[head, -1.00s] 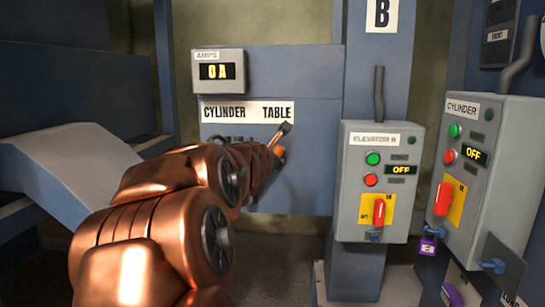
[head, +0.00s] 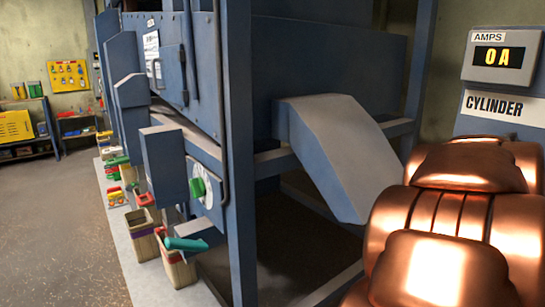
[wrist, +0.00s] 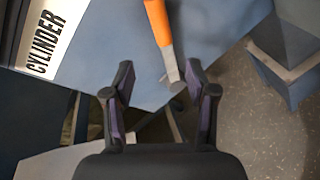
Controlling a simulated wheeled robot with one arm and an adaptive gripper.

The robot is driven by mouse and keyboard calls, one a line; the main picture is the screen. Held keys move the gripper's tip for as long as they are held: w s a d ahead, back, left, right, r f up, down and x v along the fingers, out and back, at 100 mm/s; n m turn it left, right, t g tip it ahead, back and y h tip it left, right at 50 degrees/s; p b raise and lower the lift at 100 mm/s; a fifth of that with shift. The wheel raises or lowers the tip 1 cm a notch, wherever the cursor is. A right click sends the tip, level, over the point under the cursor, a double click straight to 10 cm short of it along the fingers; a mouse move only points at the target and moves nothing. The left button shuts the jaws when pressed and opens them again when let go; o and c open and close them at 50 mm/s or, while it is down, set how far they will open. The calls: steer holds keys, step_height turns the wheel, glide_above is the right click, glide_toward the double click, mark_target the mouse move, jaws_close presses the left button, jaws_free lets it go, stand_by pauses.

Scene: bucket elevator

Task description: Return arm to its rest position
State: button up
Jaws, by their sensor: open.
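My gripper (wrist: 158,68) shows in the wrist view with its two dark fingers spread apart, so it is open. A bar with an orange upper part and a grey lower end (wrist: 158,28) comes down from the top edge, its tip showing between the fingertips. I cannot tell what it is fixed to or whether it touches a finger. My copper arm fills the lower right of the head view. The gripper itself is out of that view.
A blue panel labelled CYLINDER (head: 505,108) and an AMPS display reading 0A (head: 497,56) stand behind my arm. A grey sloped chute (head: 340,150) and blue machine frame (head: 240,150) fill the middle. Several bins (head: 142,235) line the left; open floor (head: 55,220) lies beyond.

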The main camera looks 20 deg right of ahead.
steer(key=w+a+f+m+y+p, duration=0.1)
steer(key=w+a+f+m+y, duration=0.2)
steer(key=a, duration=0.5)
steer(key=w+a+f+m+y+p, duration=0.1)
steer(key=w+a+f+m, duration=0.1)
steer(key=a+f+m, duration=0.35)
steer(key=s+a+f+m+g+y+p, duration=0.1)
steer(key=a+f+y, duration=0.2)
steer(key=a, duration=1)
steer(key=s+a+f+y+p, duration=0.2)
steer(key=a+f+y, duration=0.2)
steer(key=a+f, duration=0.4)
steer(key=a, duration=0.6)
steer(key=shift+a+f+m+g+y, duration=0.15)
steer(key=shift+f+m+g+y, duration=0.15)
steer(key=shift+f+m+g, duration=0.1)
steer(key=s+a+y, duration=0.1)
steer(key=s+a, duration=0.1)
steer(key=a, duration=0.2)
steer(key=s+a+f+g+y, duration=0.1)
steer(key=s+a, duration=0.2)
steer(key=a, duration=0.1)
steer(key=s+a+f+g+y+p, duration=0.1)
steer(key=s+a, duration=0.1)
steer(key=a, duration=0.2)
steer(key=shift+s+m, duration=0.25)
steer(key=shift+s, duration=0.15)
